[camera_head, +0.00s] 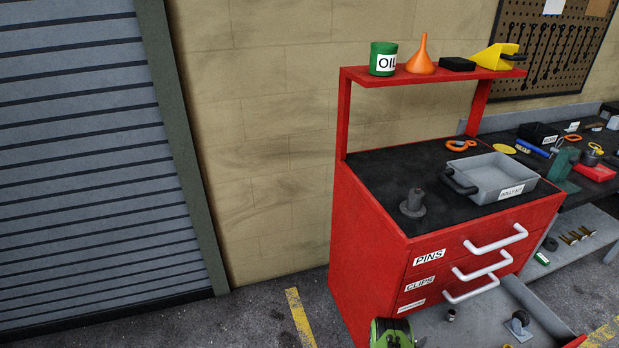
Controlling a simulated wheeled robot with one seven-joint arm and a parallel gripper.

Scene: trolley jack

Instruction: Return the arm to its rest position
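My arm and my gripper do not show in the head view. A red tool cabinet (372,255) stands right of centre, with a dark top and white handles. A grey tray (490,173) with a small label lies on its top, and a dark handled thing rests at the tray's left edge. A dark grey stubby part (413,203) stands upright on the cabinet top, left of the tray. Orange-handled pliers or a clip (461,145) lie behind the tray.
The red shelf above holds a green oil can (383,58), an orange funnel (421,56), a black box and a yellow thing. A low drawer (480,318) is open. A cluttered bench (575,238) stands right. A green and black round thing (393,334) is cut off below. Floor left is clear.

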